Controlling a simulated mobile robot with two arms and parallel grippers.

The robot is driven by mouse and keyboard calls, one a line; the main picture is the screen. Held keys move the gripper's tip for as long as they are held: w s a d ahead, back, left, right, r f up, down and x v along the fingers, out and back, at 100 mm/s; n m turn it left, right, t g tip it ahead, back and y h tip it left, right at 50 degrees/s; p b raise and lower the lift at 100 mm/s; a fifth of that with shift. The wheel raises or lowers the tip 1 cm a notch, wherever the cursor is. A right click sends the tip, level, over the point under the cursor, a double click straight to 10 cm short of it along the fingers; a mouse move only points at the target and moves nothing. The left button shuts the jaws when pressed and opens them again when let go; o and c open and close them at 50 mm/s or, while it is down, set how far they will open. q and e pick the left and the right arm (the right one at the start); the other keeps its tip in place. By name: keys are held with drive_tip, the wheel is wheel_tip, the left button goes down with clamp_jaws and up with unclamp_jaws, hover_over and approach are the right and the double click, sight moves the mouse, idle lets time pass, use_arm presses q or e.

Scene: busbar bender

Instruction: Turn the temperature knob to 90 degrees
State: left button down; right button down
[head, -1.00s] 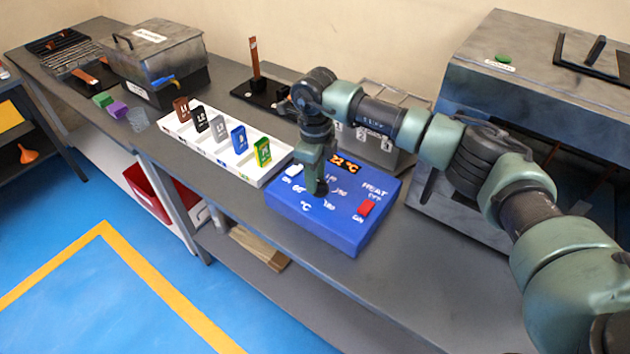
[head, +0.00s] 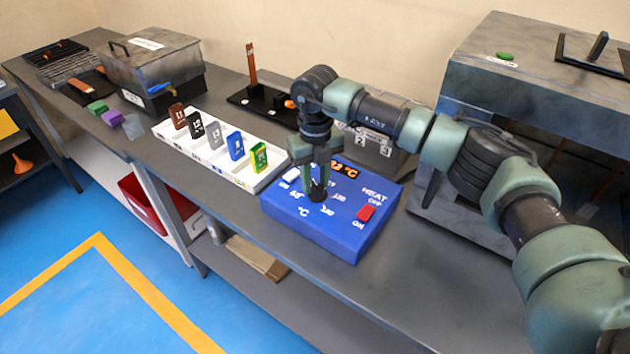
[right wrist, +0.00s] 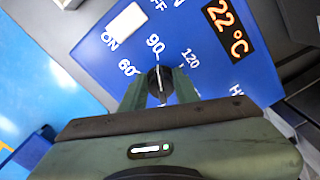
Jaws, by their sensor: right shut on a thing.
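The blue heater box (head: 340,238) sits on the bench with its orange display (right wrist: 229,30) reading 22 °C. On its top is the black temperature knob (right wrist: 159,80), with 60, 90 and 120 printed around it. My right gripper (head: 317,190) points down over the box and is shut on the knob, one finger on each side; it also shows in the right wrist view (right wrist: 160,88). The knob's white line appears to point toward the 90 mark, though the fingers partly hide the knob. My left gripper is not in view.
A red heat switch (head: 366,212) is on the box's right side, and a white switch (head: 292,175) near its left corner. A white tray (head: 222,165) with several coloured tags stands left of the box. A large grey machine (head: 520,110) stands at the right.

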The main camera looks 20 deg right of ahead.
sight(315, 183)
drive_tip(key=shift+w+r, duration=0.1)
drive_tip(key=shift+r, duration=0.05)
idle(0.3)
drive_tip(key=c, duration=1.1)
unclamp_jaws()
drive_tip(key=shift+o, duration=0.2)
wheel_tip(315, 183, up, 8)
drive_tip(key=shift+f+b, duration=0.15)
drive_tip(key=shift+b, duration=0.75)
